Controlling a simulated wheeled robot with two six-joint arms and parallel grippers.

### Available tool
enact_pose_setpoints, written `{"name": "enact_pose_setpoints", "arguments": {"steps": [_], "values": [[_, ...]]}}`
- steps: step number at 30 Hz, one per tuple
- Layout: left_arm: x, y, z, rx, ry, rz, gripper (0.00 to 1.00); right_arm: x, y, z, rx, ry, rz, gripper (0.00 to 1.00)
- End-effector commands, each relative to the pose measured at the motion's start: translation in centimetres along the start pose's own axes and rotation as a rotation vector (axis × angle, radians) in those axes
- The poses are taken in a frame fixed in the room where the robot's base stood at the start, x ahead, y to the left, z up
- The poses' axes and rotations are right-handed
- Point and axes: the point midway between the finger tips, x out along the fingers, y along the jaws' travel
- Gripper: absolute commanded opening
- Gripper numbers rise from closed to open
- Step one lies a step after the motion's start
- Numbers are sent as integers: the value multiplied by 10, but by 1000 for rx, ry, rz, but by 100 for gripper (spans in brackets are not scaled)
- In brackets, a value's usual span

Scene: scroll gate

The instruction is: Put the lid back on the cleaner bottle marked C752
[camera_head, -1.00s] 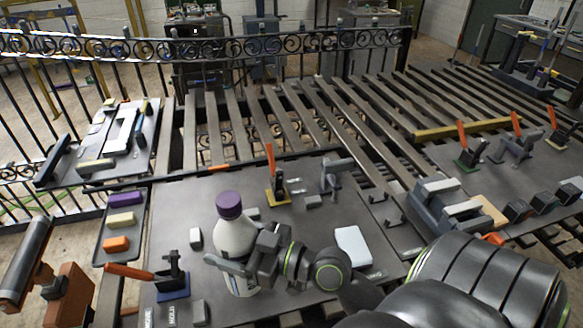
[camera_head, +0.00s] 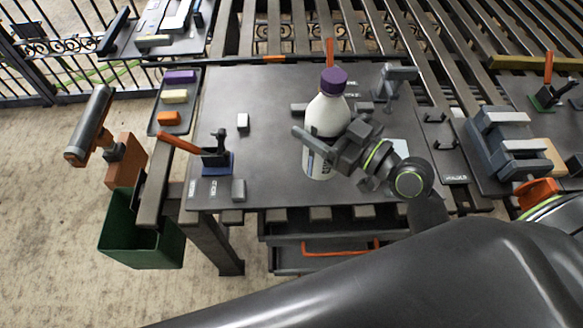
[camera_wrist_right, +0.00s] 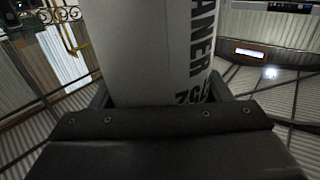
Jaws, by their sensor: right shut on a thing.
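A white cleaner bottle (camera_head: 324,116) with a purple lid (camera_head: 333,79) on its top stands upright at the right part of the dark work table. My right gripper (camera_head: 312,142) is shut on the bottle around its middle. In the right wrist view the white bottle (camera_wrist_right: 155,50) fills the space between the fingers, with dark printing reading "ANER" and a partly hidden marking below. I cannot read the whole code. Whether the lid is seated tight cannot be told. My left gripper is not in view.
A blue-based clamp with an orange handle (camera_head: 180,143) stands at left. A tray (camera_head: 157,123) holds purple, cream and orange blocks. A grey vise (camera_head: 505,140) is at right, a green bin (camera_head: 140,235) below left.

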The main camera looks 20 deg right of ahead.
Motion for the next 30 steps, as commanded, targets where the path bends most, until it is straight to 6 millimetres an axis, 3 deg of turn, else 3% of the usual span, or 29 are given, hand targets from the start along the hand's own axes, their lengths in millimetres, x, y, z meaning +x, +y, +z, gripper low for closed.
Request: {"name": "enact_pose_setpoints", "arguments": {"steps": [1,7,14,25,30], "values": [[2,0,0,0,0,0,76,12,-3,-8,-1,13,-34,7],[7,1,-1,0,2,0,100,48,-18,-34,-1,13,-171,7],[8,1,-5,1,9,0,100,65,-28,-49,-6,2,-250,7],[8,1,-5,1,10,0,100,66,-29,-47,-5,-2,-255,7],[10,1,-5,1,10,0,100,66,-29,-22,2,-4,-253,7]]}}
